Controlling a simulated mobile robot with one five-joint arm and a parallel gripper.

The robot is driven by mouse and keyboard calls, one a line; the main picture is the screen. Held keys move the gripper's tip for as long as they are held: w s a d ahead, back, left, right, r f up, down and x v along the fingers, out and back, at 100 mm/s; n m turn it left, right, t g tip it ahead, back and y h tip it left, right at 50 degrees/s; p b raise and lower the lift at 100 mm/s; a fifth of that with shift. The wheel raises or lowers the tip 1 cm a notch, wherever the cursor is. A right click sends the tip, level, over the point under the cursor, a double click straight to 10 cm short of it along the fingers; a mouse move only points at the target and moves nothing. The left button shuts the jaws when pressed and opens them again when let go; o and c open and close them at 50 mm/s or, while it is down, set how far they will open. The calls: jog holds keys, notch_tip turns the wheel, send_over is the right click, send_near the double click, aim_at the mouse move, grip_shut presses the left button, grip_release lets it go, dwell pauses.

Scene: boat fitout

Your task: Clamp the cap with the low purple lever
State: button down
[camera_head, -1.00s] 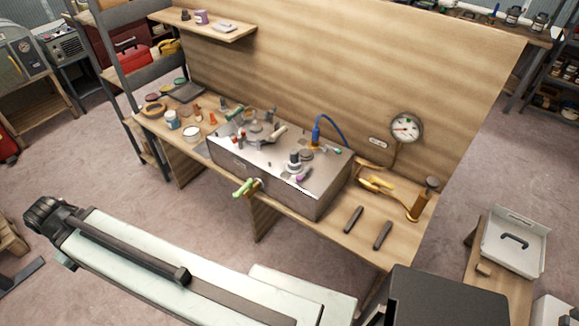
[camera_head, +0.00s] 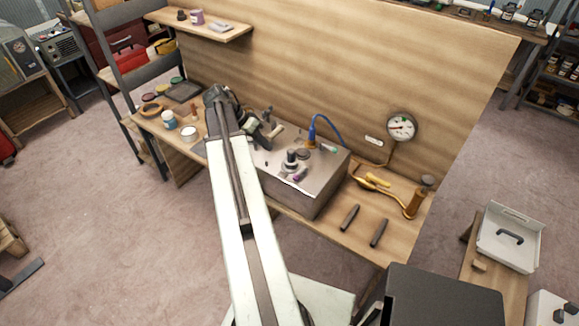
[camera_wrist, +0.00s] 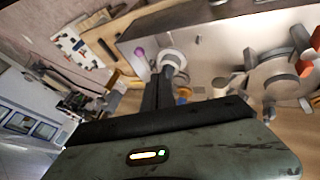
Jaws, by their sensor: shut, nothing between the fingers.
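The low purple lever (camera_head: 300,174) lies at the front of a round metal fitting (camera_head: 291,164) on top of the steel box (camera_head: 318,189). Its purple end (camera_wrist: 138,53) also shows in the wrist view, left of a pale round piece (camera_wrist: 172,58) that looks like the cap's fitting. I cannot tell how the cap sits. My gripper (camera_wrist: 166,78) is shut and empty, its dark fingers overlapping the lower edge of that round piece in view. Contact cannot be told. In the head view my arm reaches over the box's left part and hides it.
A blue hose (camera_head: 326,122) rises behind the fitting. Another round fitting with a grey lever (camera_wrist: 280,75) and a red piece (camera_wrist: 299,38) stand right in the wrist view. A gauge (camera_head: 401,127), a brass pump (camera_head: 415,202) and two dark bars (camera_head: 349,217) are right of the box.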

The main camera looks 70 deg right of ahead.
aim_at(302, 172)
jog(key=b+x, duration=0.9)
jog(key=x, duration=0.2)
jog(key=shift+w+a+f, duration=0.1)
jog(key=shift+w+f, duration=0.1)
jog(key=s, duration=0.1)
jog(key=s+a, duration=0.1)
jog(key=shift+s+r, duration=0.25)
jog(key=shift+s, duration=0.55)
jog(key=shift+s+a, duration=0.1)
jog(key=shift+s+n, duration=0.1)
jog(key=shift+n, duration=0.2)
jog(key=shift+a, duration=0.1)
